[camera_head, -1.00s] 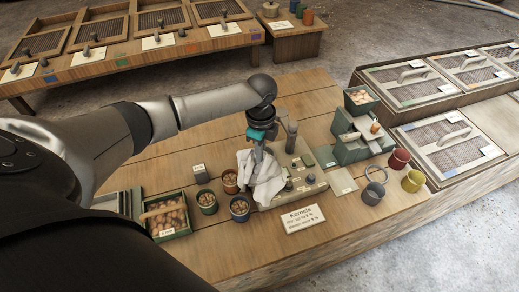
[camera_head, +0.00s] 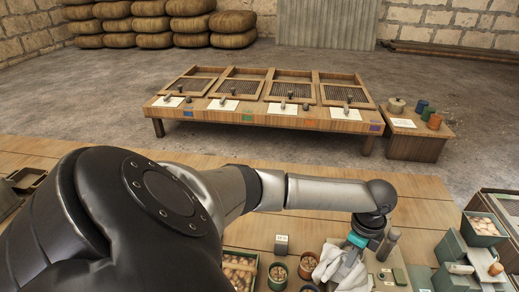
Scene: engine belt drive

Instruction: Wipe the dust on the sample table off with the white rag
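The white rag (camera_head: 327,266) is a crumpled cloth at the bottom of the head view, low over the near wooden table (camera_head: 252,233). My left gripper (camera_head: 349,259) points down into it, and the cloth bunches around its fingers, so it appears shut on the rag. The lower part of the rag is cut off by the picture's edge. I cannot make out dust on the near table, and I cannot tell which surface is the sample table. My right gripper is not in view.
Small pots of kernels (camera_head: 307,264), a green crate (camera_head: 238,268) and a small grey block (camera_head: 281,244) stand left of the rag. A green scale-like device (camera_head: 462,262) stands right. Beyond a floor gap is a bench with screened trays (camera_head: 262,117) and a small side table (camera_head: 418,145).

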